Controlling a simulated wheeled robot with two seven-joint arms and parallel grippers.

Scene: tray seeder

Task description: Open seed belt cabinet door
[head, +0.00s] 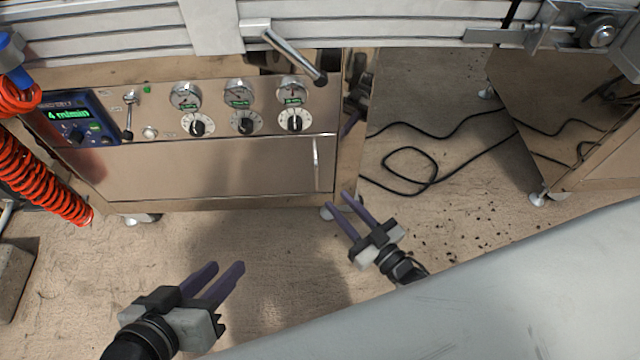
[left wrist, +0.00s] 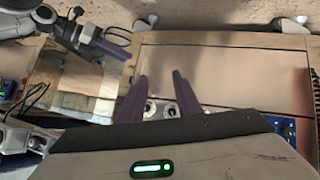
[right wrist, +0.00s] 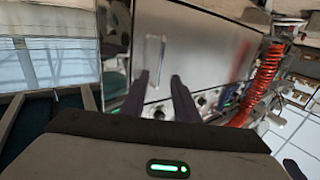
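The seed belt cabinet door (head: 215,170) is a shiny metal panel below the gauges, and it looks shut. Its vertical bar handle (head: 316,165) is near the right edge. The door also shows in the left wrist view (left wrist: 225,75) and the right wrist view (right wrist: 195,40), with the handle (right wrist: 154,55) there too. My right gripper (head: 345,202) is open and empty, a little below and right of the handle, apart from it. My left gripper (head: 222,274) is open and empty, below the door over the floor.
Above the door is a panel with gauges, knobs (head: 246,123) and a speed display (head: 70,115). A red coiled hose (head: 40,180) hangs at the left. A black cable (head: 410,183) lies on the floor at right. A grey surface (head: 480,300) fills the lower right. Floor before the door is clear.

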